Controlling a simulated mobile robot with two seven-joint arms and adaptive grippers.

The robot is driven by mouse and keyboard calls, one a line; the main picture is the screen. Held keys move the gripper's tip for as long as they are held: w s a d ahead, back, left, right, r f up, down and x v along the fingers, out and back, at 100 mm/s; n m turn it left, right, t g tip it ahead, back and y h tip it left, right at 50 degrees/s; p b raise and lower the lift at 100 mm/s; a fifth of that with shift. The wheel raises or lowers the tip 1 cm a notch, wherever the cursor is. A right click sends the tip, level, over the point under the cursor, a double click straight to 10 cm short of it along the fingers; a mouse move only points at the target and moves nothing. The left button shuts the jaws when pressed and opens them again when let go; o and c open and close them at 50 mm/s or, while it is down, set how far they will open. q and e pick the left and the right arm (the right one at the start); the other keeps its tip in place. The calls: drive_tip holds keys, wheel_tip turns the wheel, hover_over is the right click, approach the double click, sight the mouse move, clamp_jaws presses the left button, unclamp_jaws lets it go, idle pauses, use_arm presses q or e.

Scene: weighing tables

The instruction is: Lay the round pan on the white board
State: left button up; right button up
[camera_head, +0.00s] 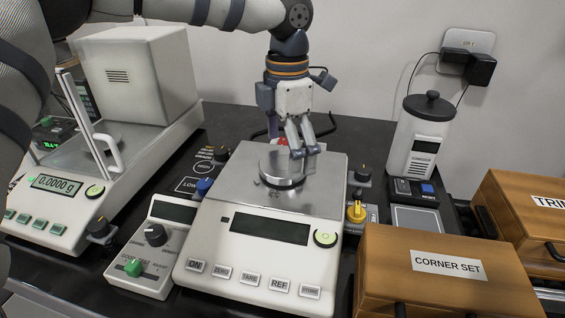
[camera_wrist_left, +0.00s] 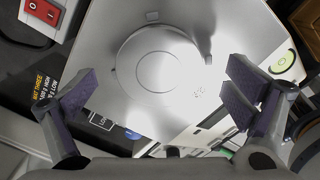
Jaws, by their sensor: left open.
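The round pan (camera_head: 281,167) is a shiny metal disc lying flat on the pale top of the middle balance (camera_head: 232,178). In the left wrist view the round pan (camera_wrist_left: 155,72) shows from above, with a ring in its middle and a small knob at its rim. My left gripper (camera_head: 303,148) points down at the pan's back right edge in the head view. In the left wrist view its open fingers (camera_wrist_left: 150,100) stand wide apart, with nothing held between them. I cannot make out a separate white board. My right gripper is not in view.
An enclosed balance (camera_head: 62,190) stands at left, a small control box (camera_head: 150,245) beside the middle balance. Wooden boxes, including the corner set box (camera_head: 430,265), fill the right front. A white canister (camera_head: 420,145) stands behind. Dark bench shows behind the middle balance.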

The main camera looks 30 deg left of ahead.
use_arm(q)
drive_tip(key=shift+w+f, duration=0.1)
drive_tip(key=shift+f, duration=0.5)
drive_tip(key=c, duration=1.4)
drive_tip(key=shift+o, duration=0.2)
